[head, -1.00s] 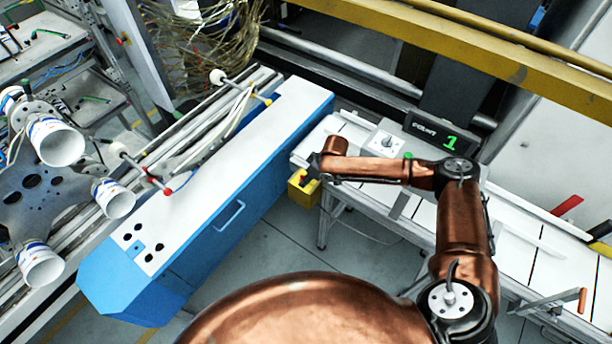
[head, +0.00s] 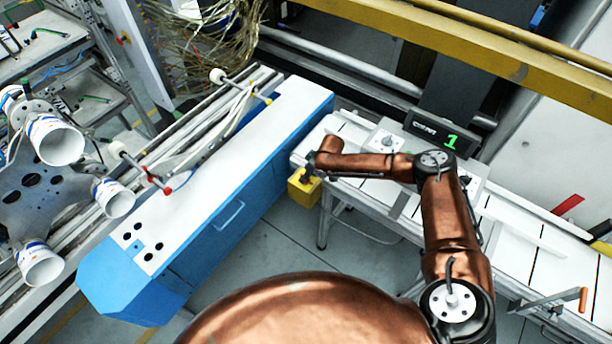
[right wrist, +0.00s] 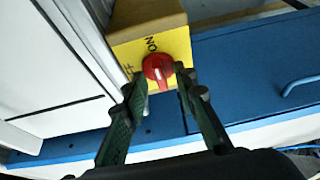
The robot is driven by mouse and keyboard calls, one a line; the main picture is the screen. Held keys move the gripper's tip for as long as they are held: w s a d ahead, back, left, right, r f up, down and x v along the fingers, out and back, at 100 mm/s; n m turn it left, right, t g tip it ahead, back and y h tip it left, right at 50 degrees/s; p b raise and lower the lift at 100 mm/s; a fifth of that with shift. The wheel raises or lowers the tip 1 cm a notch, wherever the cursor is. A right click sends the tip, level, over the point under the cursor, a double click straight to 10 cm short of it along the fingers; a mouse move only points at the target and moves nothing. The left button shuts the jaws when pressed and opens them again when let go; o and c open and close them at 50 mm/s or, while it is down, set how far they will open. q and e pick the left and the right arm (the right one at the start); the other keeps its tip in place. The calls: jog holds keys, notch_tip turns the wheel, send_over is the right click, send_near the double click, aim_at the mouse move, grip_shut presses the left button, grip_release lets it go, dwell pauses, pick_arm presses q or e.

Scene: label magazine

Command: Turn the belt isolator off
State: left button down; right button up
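The belt isolator is a yellow box (head: 303,190) at the near left end of the white conveyor in the head view. In the right wrist view its yellow face (right wrist: 182,44) carries a red rotary knob (right wrist: 157,66). "ON" is printed above the knob, and part of another label shows to its left. My right gripper (right wrist: 161,74) is open, its dark fingertips on either side of the knob; I cannot tell whether they touch it. My left gripper is out of view.
A blue cabinet with a white top (head: 215,175) stands close left of the isolator. The white conveyor (head: 520,245) runs right, with a selector panel (head: 388,142) and a counter showing 1 (head: 437,130) behind my forearm. Bare floor (head: 260,255) lies between cabinet and conveyor.

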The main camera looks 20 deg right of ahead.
jog(key=shift+c, duration=0.4)
grip_shut()
jog(key=shift+a, duration=0.1)
jog(key=shift+f+n+b, duration=0.2)
jog(key=shift+n+b, duration=0.4)
jog(key=shift+b, duration=0.15)
jog(key=n+g+b, duration=0.1)
jog(key=n+b, duration=0.3)
jog(key=b, duration=0.1)
jog(key=n+g+y+b, duration=0.1)
jog(key=n+g+b, duration=0.1)
jog(key=n+b, duration=0.3)
jog(key=w+n+g+b, duration=0.1)
jog(key=n+g+b, duration=0.1)
jog(key=n+b, duration=0.3)
jog(key=shift+f+b, duration=0.25)
jog(key=shift+b, duration=0.5)
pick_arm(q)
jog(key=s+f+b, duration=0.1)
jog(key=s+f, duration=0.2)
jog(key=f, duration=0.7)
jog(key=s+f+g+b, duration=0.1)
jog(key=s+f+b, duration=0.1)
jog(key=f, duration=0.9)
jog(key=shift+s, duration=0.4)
pick_arm(e)
jog(key=shift+r+n+g, duration=0.25)
jog(key=shift+n+g, duration=0.35)
jog(key=shift+n, duration=0.8)
